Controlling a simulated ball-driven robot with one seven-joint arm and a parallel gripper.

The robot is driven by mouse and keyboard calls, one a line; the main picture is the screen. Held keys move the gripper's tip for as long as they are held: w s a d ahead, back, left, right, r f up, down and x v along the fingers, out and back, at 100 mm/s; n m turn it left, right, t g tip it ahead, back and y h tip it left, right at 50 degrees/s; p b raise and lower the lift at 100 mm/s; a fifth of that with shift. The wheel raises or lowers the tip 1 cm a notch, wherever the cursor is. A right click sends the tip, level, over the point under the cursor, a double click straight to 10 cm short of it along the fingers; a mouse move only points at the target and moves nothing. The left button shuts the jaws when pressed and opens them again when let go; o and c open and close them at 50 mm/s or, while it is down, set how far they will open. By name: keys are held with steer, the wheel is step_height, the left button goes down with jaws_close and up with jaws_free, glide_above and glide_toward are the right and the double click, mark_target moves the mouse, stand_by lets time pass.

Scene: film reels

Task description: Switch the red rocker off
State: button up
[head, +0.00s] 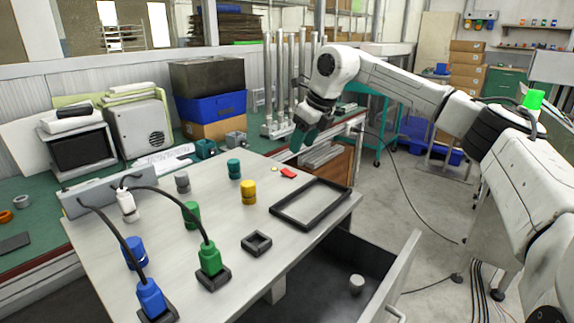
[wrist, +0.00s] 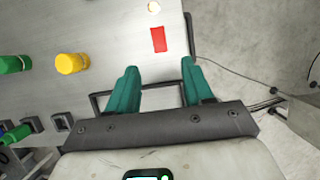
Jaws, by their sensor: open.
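A small flat red piece (head: 288,173) lies on the grey table near its back right edge. It also shows as a red rectangle in the wrist view (wrist: 158,39), and is the only red thing on the table. I cannot tell whether it is a rocker or which way it is set. My gripper (head: 304,137) hangs above the table's back right edge, apart from the red piece. Its teal fingers in the wrist view (wrist: 160,68) are spread with nothing between them. A grey strip box (head: 90,195) stands at the table's left; no rocker is clearly visible on it.
A black rectangular frame (head: 312,205) lies right of the red piece. Blue (head: 150,298) and green (head: 209,260) corded plugs stand at the front. An open drawer (head: 335,270) juts out at front right.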

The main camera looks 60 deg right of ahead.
mark_target(289, 172)
steer(key=x, duration=0.9)
steer(key=shift+a, duration=0.1)
